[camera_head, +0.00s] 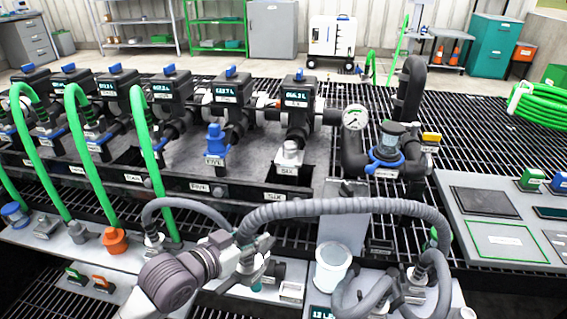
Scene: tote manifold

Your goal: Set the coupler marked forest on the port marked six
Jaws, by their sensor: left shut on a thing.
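The silver port marked six (289,156) is at the right end of the manifold row, below a meter reading 066.3 L, with a small tag under it. My left gripper (258,266) is in the lower middle, short of the manifold, shut on a grey hose coupler with a dark teal end (256,285). The coupler is mostly hidden by the fingers, and I cannot read a forest mark on it. A thick grey corrugated hose (330,206) arcs right from beside the gripper. My right gripper is not clearly visible.
Port five (215,142) wears a blue fitting left of six. A pressure gauge (355,117) and a thick dark pipe stand right of six. A white cup (332,266) stands right of my gripper.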

